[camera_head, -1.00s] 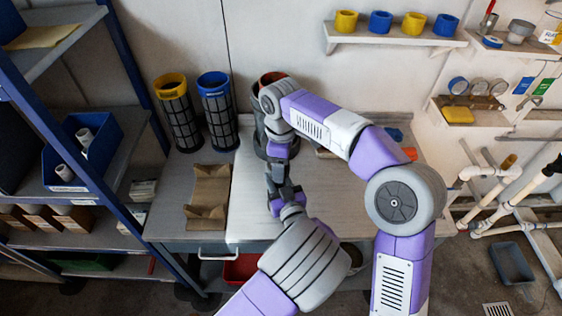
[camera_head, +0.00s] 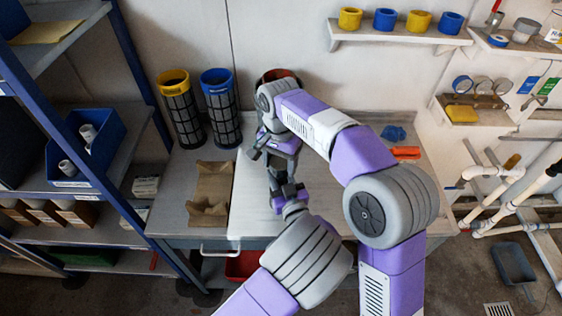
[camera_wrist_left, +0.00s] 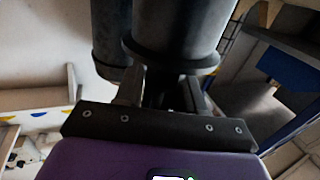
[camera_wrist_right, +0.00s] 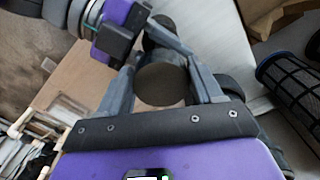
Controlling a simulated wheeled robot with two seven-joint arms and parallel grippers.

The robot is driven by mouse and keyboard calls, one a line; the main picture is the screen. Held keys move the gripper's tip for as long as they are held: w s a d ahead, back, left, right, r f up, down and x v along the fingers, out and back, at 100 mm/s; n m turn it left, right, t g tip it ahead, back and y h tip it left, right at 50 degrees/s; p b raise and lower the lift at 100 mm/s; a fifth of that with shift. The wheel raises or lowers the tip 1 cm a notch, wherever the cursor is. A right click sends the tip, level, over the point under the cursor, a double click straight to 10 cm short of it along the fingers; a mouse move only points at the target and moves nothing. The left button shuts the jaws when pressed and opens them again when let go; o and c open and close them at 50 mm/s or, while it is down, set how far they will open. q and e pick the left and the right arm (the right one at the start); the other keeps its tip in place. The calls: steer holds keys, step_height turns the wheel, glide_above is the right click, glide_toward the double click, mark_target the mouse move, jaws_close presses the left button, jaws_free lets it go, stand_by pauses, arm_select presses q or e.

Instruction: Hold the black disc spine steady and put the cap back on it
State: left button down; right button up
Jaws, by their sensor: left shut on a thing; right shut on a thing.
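My right gripper (camera_head: 264,150) is over the middle of the bench. In the right wrist view its fingers close on the sides of a dark round cap (camera_wrist_right: 162,86). My left gripper (camera_head: 278,180) is just nearer than the right one, close to it. In the left wrist view its fingers are shut below the flange of a dark cylindrical piece, which appears to be the black disc spine (camera_wrist_left: 175,35). The grasp itself is shadowed. My arms hide most of both pieces in the head view. I cannot tell whether cap and spine touch.
A yellow-rimmed mesh canister (camera_head: 180,105) and a blue-rimmed one (camera_head: 221,110) stand at the bench's back left. A red-rimmed one (camera_head: 281,75) is partly behind my right arm. A brown cradle (camera_head: 211,190) lies at left. A blue cloth (camera_head: 393,133) and orange item (camera_head: 405,153) lie at right.

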steer(key=shift+m, duration=0.6)
steer(key=o, duration=1)
steer(key=shift+o, duration=0.2)
steer(key=shift+r, duration=2.3)
